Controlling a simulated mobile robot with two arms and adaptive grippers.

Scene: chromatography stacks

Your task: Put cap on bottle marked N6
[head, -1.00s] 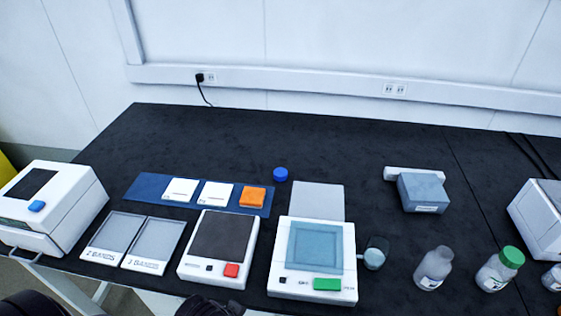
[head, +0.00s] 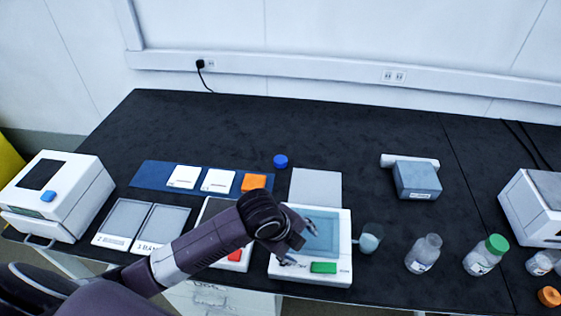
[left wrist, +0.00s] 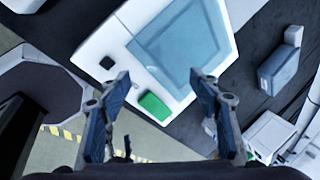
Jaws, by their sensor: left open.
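A blue cap (head: 280,161) lies on the black bench behind the devices. An uncapped clear bottle (head: 423,253) stands right of centre. To its right stands a bottle with a green cap (head: 487,256). Another bottle (head: 540,263) is near the right edge, with an orange cap (head: 549,297) lying in front of it. The labels are too small to read, so I cannot tell which is N6. My left gripper (head: 297,243) is open and empty above the white device with the green button, left of the bottles and in front of the blue cap. My right gripper is not in view.
The white device (head: 340,270) with a green button (left wrist: 154,106) is under my left gripper. A small beaker (head: 369,238) stands beside it. A grey-blue box (head: 417,181) is farther back. A blue mat (head: 150,174) holds white plates and an orange block. The back of the bench is clear.

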